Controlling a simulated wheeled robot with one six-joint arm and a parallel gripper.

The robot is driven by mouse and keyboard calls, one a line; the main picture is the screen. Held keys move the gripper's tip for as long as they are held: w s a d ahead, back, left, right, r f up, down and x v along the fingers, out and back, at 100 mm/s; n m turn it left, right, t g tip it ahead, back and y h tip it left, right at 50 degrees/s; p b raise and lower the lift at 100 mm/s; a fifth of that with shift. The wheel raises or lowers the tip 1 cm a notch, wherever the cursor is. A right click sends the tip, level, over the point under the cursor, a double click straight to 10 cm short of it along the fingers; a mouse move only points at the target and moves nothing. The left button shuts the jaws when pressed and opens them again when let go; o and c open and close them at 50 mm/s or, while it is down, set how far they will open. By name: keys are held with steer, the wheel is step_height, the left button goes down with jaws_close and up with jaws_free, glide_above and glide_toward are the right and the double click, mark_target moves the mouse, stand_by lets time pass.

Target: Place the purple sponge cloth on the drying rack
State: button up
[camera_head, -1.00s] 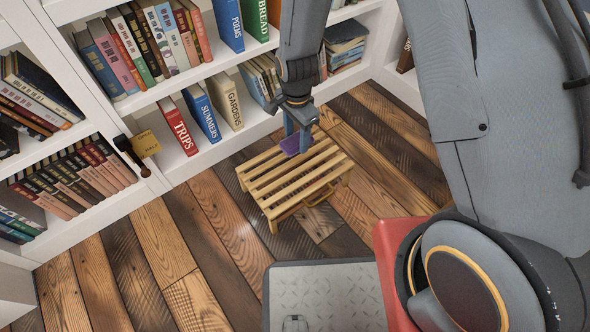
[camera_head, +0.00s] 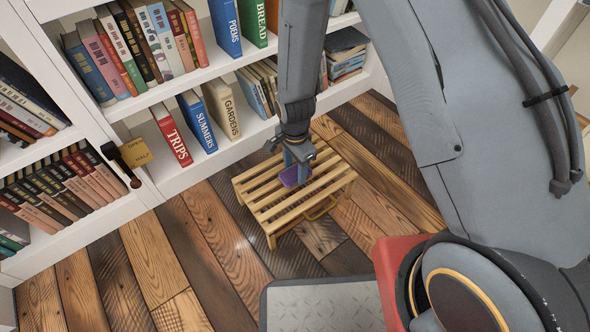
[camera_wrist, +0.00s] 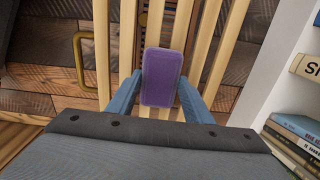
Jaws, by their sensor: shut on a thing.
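The purple sponge cloth (camera_wrist: 162,78) is held between the two blue fingers of my gripper (camera_wrist: 161,92) in the wrist view. In the head view my gripper (camera_head: 299,170) points down over the wooden slatted drying rack (camera_head: 263,202), with the cloth (camera_head: 289,177) partly hidden by a finger. The rack's slats (camera_wrist: 205,42) lie behind the cloth in the wrist view. The cloth is over or on the slats; I cannot tell whether it touches them.
White bookshelves with books line the back and left, including the red TRIPS book (camera_head: 171,136) beyond the rack. A metal loop handle (camera_head: 320,209) shows on the rack's near side. The plank floor (camera_head: 215,250) around the rack is clear.

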steer(key=o, duration=1)
step_height(320, 180, up, 11)
steer(key=p, duration=0.6)
step_height(320, 180, up, 12)
steer(key=r+n, duration=0.1)
steer(key=n, duration=0.3)
glide_above(295, 172)
steer(key=s+a, duration=0.3)
steer(key=s+r+n, duration=0.4)
steer(key=s+r, duration=0.2)
steer(key=s, duration=0.1)
steer(key=s+r+n+y, duration=0.1)
steer(key=s+r+n, duration=0.3)
steer(key=s+r, duration=0.2)
steer(key=s+r+n+y, duration=0.1)
steer(key=s+r+n, duration=0.4)
steer(key=s+r, duration=0.2)
steer(key=shift+s+a, duration=0.4)
steer(key=shift+s, duration=0.35)
